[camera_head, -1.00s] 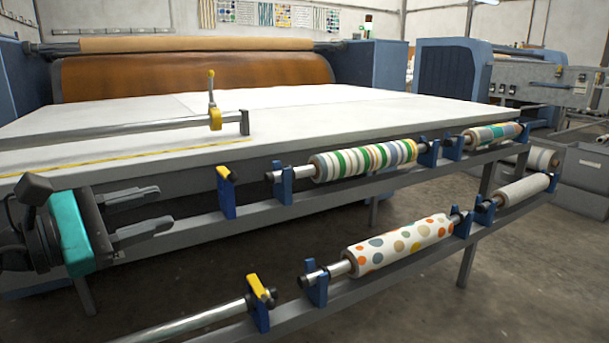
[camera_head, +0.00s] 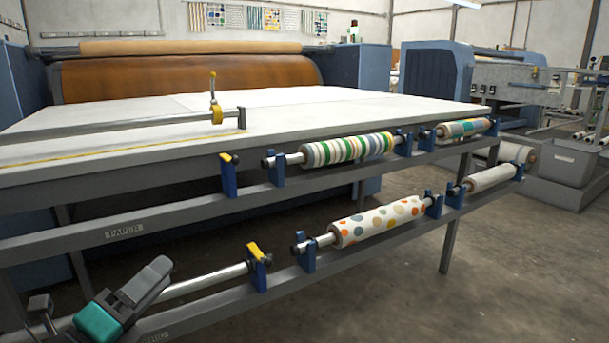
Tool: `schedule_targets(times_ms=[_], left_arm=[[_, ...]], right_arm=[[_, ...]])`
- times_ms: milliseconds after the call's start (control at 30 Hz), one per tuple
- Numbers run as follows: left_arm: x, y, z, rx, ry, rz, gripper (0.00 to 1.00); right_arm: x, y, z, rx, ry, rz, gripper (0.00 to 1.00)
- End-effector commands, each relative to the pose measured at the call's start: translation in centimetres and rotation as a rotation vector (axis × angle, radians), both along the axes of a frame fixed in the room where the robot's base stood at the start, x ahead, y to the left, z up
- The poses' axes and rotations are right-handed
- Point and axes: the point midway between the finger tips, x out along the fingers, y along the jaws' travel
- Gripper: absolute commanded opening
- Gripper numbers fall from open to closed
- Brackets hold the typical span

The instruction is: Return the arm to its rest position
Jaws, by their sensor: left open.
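My left gripper (camera_head: 150,283) shows at the bottom left, with a teal body and dark grey fingers. It is open, and nothing shows between its fingers. It is in front of the lower rail of the roll rack, near a bare metal bar (camera_head: 205,281) that lies along that rail; I cannot tell whether they touch. My right gripper is not in view.
The rack holds a striped roll (camera_head: 347,149) above and a dotted roll (camera_head: 377,221) below, in blue brackets (camera_head: 304,251). The white press table (camera_head: 300,110) stands behind. A grey bin (camera_head: 568,162) stands at right. Floor at front right is clear.

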Motion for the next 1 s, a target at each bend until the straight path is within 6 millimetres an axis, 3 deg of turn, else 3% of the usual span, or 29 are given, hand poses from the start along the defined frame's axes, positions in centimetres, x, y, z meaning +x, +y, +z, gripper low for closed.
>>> schedule_targets(times_ms=[33, 100, 200, 300, 400, 533, 600, 700, 867, 1000], left_arm=[[-0.6, -0.1, -3.2, -0.241, 0.157, 0.036, 0.41], [-1.6, -0.3, -7.5, -0.565, 0.369, 0.096, 0.41], [-4.0, -1.4, -13.4, -0.979, 0.642, 0.194, 0.41], [-6.7, -3.3, -18.0, -1.312, 0.862, 0.29, 0.41], [-9.6, -5.6, -21.5, -1.587, 1.044, 0.382, 0.41], [-13.6, -9.3, -24.7, -1.91, 1.262, 0.505, 0.41], [-13.2, -8.5, -22.2, -1.884, 1.236, 0.503, 0.41], [-13.3, -8.0, -20.8, -1.879, 1.223, 0.509, 0.41], [-13.5, -7.2, -18.0, -1.873, 1.2, 0.523, 0.41], [-14.0, -6.3, -15.0, -1.867, 1.18, 0.54, 0.41]], right_arm=[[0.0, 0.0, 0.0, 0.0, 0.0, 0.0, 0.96], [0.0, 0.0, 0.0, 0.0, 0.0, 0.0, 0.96], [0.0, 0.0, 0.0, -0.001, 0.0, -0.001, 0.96], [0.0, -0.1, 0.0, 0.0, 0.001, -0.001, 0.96], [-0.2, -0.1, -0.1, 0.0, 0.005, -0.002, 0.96], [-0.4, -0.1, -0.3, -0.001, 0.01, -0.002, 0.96], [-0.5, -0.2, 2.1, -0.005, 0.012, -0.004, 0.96], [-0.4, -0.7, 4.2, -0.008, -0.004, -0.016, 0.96], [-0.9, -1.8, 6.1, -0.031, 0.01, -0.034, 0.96], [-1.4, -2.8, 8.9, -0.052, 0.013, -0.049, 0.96]])
